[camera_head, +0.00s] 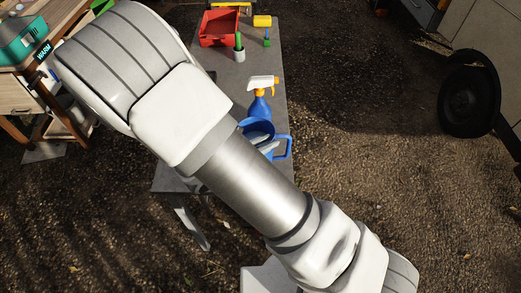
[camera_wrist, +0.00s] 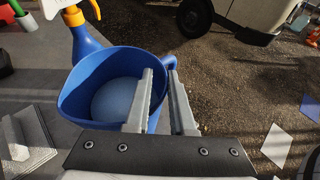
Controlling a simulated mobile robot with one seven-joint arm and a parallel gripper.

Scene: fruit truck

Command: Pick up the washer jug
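The washer jug (camera_head: 257,127) is a blue open-topped jug standing on the grey table, with its handle (camera_head: 288,147) to the right. In the wrist view the empty-looking jug (camera_wrist: 105,62) fills the left-centre, and part of its handle (camera_wrist: 171,61) shows beyond the fingertips. My gripper (camera_wrist: 160,71) is at the jug's handle side. Its left finger overlaps the jug's opening and its right finger lies outside, with blue jug showing in the gap. The fingers are apart; I cannot tell whether they touch the jug. In the head view my arm hides part of the jug.
A blue spray bottle (camera_head: 260,104) with an orange and white head stands just behind the jug. A red crate (camera_head: 219,28), a green-topped item (camera_head: 239,46) and a yellow item (camera_head: 262,21) are farther back on the table (camera_head: 236,80). Open gravel lies to the right.

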